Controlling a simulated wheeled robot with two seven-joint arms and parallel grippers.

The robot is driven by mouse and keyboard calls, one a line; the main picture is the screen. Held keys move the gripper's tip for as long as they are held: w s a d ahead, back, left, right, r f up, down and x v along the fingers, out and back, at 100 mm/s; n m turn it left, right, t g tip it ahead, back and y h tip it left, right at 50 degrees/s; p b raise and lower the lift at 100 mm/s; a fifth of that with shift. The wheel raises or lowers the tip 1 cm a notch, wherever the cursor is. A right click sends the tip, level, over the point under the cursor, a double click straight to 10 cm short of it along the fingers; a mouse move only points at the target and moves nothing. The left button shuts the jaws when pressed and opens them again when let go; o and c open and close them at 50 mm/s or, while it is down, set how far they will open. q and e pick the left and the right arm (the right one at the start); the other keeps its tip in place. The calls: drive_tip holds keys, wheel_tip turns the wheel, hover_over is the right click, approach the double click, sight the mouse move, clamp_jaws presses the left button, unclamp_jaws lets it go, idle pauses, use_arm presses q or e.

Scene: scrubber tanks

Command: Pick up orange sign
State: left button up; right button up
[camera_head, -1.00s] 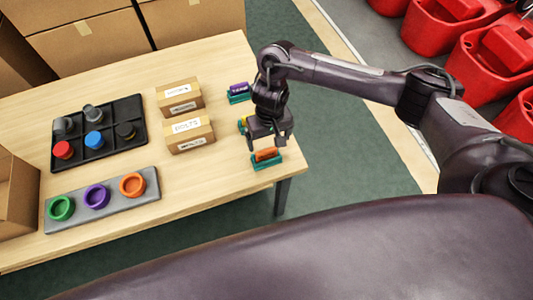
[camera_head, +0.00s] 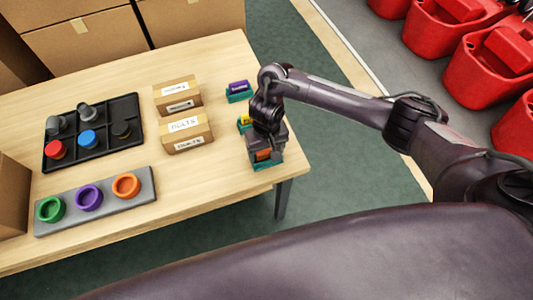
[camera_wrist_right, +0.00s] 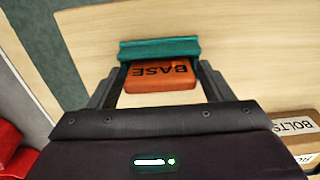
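The orange sign (camera_head: 263,155) is a small block at the table's right front corner, seated in a teal holder (camera_head: 262,167). In the right wrist view the sign (camera_wrist_right: 160,77) shows the word BASE, upside down, in front of the teal holder (camera_wrist_right: 160,48). My right gripper (camera_head: 266,152) is low over the sign and points down. In the right wrist view its fingers (camera_wrist_right: 161,80) stand on either side of the sign, open, with a small gap visible. My left gripper is not in view.
A yellow sign (camera_head: 244,119) and a purple sign (camera_head: 239,87) stand in teal holders behind. Two cardboard boxes (camera_head: 186,132) are to the left. A black tray (camera_head: 95,158) and a grey ring board (camera_head: 120,205) lie farther left. Red buckets (camera_head: 487,68) stand at right.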

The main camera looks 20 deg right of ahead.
drive_tip(key=c, duration=0.7)
drive_tip(key=shift+o, duration=0.2)
